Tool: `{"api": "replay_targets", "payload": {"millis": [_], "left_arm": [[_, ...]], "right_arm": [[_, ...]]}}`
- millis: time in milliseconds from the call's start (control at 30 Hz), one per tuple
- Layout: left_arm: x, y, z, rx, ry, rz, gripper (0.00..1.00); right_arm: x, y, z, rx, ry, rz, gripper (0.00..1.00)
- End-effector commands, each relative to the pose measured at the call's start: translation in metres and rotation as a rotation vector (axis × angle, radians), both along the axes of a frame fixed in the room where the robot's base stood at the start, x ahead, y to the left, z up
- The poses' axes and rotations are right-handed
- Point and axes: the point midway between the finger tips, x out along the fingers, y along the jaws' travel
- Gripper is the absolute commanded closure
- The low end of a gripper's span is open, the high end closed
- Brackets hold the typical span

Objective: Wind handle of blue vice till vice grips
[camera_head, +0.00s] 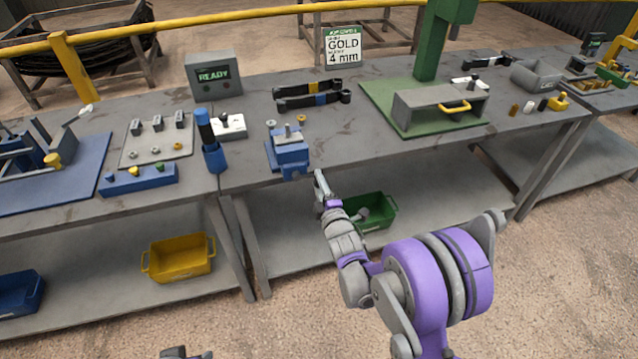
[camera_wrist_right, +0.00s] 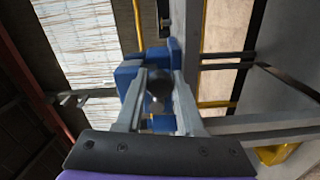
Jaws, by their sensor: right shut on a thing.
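The blue vice (camera_head: 291,156) stands at the front edge of the middle bench, with a grey piece on top between its jaws. In the right wrist view, its blue body (camera_wrist_right: 130,72) is straight ahead. My right gripper (camera_head: 319,178) is just in front and to the right of the vice, below the bench top's edge. In the right wrist view, the gripper (camera_wrist_right: 160,92) has its two grey fingers on either side of a dark round knob (camera_wrist_right: 158,82), which looks like the end of the vice's handle. It is shut on it.
A green bin (camera_head: 378,209) is on the shelf below.

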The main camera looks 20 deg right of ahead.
Motion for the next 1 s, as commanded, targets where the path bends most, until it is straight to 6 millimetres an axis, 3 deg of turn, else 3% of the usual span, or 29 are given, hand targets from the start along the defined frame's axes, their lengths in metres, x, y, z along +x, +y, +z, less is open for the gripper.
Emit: {"api": "replay_targets", "payload": {"millis": [1000], "left_arm": [[-0.006,0.000,-0.071,0.000,0.023,0.000,0.50]], "right_arm": [[-0.002,0.028,-0.042,0.896,0.033,0.000,1.00]]}}
